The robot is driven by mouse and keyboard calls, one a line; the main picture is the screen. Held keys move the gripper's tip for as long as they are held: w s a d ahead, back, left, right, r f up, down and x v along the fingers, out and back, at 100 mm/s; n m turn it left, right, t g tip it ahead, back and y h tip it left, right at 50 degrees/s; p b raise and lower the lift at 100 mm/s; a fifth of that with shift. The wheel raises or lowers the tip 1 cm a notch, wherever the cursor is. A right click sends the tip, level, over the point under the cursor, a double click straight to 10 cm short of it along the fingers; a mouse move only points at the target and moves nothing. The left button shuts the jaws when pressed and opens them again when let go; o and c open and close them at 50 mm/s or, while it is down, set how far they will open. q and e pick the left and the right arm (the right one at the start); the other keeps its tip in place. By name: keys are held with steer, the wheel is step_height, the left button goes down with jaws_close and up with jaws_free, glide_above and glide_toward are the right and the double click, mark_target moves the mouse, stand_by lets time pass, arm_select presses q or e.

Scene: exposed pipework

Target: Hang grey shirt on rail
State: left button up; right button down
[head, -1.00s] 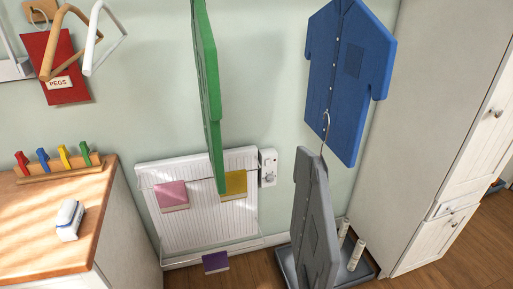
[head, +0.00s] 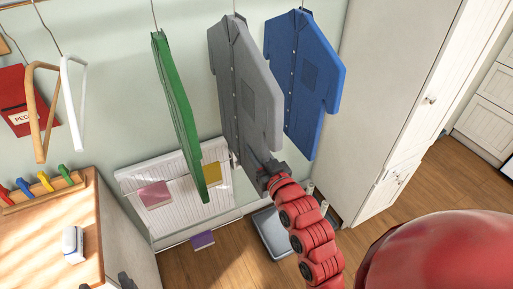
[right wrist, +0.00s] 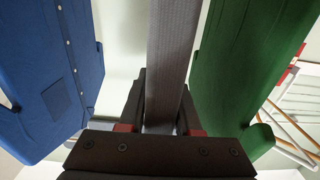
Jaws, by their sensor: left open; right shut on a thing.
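The grey shirt (head: 240,90) is upright between the green shirt (head: 178,115) and the blue shirt (head: 305,80). Its hook wire runs up out of the top of the head view. The rail is out of view, so I cannot tell whether the hook rests on it. My right gripper (head: 268,170) is shut on the lower edge of the grey shirt. In the right wrist view the grey shirt (right wrist: 168,65) rises edge-on from between the fingers. My left gripper (head: 123,281) is open and empty at the bottom left, partly cut off by the frame.
Wooden and white hangers (head: 40,110) hang at the left by a red peg bag (head: 17,95). A counter (head: 50,225) with pegs stands below. A radiator (head: 150,180) is on the wall, a grey tray (head: 270,235) on the floor, a tall cabinet (head: 385,90) at the right.

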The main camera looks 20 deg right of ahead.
steer(key=shift+w+f+b, duration=0.25)
steer(key=shift+w+b, duration=0.85)
steer(key=shift+b, duration=0.4)
steer(key=shift+w+r+p, duration=0.3)
steer(key=shift+w+p, duration=0.15)
steer(key=shift+w, duration=0.35)
steer(key=shift+w+a+p, duration=0.15)
steer(key=shift+w+p, duration=0.5)
steer(key=shift+w, duration=1.9)
steer(key=shift+s+f+b, duration=0.1)
steer(key=shift+f+b, duration=1.05)
steer(key=shift+f, duration=0.4)
steer(key=c, duration=0.5)
jaws_free()
steer(key=shift+s, duration=0.1)
